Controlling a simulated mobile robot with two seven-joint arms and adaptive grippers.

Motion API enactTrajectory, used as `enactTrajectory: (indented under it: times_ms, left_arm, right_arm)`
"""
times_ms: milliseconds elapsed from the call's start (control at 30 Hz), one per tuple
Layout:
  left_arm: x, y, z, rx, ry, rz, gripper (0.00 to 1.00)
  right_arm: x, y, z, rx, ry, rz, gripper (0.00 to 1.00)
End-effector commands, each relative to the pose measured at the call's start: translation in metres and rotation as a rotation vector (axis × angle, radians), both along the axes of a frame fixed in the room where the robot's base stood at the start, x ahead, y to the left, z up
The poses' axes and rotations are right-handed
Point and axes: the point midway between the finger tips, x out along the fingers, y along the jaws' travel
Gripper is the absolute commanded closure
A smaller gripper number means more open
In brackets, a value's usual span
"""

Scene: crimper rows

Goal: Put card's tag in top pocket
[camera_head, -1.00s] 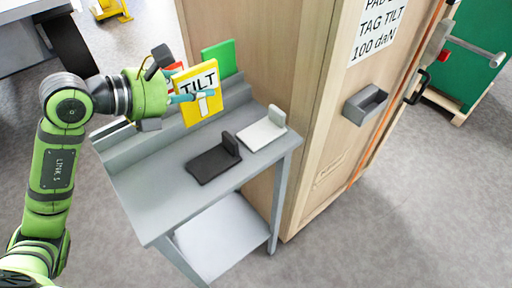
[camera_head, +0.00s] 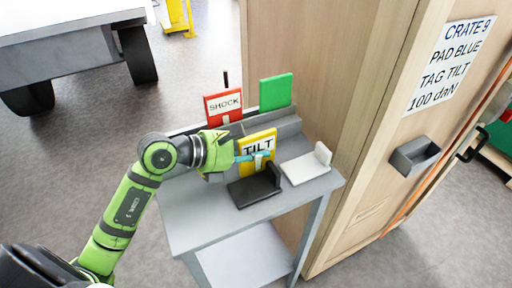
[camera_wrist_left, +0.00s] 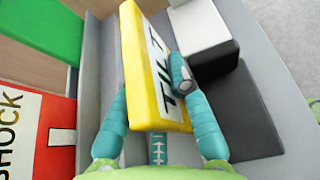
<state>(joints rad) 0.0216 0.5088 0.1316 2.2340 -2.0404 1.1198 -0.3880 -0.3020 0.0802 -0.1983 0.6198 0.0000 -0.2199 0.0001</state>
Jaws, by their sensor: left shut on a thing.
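The yellow TILT tag (camera_head: 257,140) is held by my left gripper (camera_head: 250,157) over the grey stand. In the left wrist view the tag (camera_wrist_left: 147,65) is between the two teal fingers (camera_wrist_left: 160,115). The printed card (camera_head: 447,62) on the wooden crate reads CRATE 9, PAD BLUE, TAG TILT, 100 daN. A grey pocket (camera_head: 415,157) is fixed to the crate's face below the card, to the right of my left gripper and apart from it. My right gripper is not in view.
The red SHOCK tag (camera_head: 224,106) and a green tag (camera_head: 276,92) stand at the back of the grey stand (camera_head: 190,222). A black L-shaped piece (camera_head: 253,188) and a white one (camera_head: 307,166) lie on its top. The wooden crate (camera_head: 315,60) rises close at right.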

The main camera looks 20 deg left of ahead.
Motion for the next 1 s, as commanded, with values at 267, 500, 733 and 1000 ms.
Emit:
enactTrajectory:
  times_ms: [267, 500, 733, 1000]
  left_arm:
    - [0.0, 0.0, -0.003, 0.0, 0.0, 0.0, 0.7]
    - [0.0, 0.0, -0.002, 0.0, 0.0, -0.001, 0.58]
    - [-0.001, 0.001, 0.002, 0.0, 0.0, 0.0, 0.58]
    - [-0.036, 0.032, 0.016, 0.004, 0.0, 0.002, 0.58]
  right_arm:
    - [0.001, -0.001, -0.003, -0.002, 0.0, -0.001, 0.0]
    - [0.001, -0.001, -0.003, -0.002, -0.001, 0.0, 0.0]
    - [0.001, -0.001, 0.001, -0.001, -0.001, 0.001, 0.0]
    - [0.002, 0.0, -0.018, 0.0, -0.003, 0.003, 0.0]
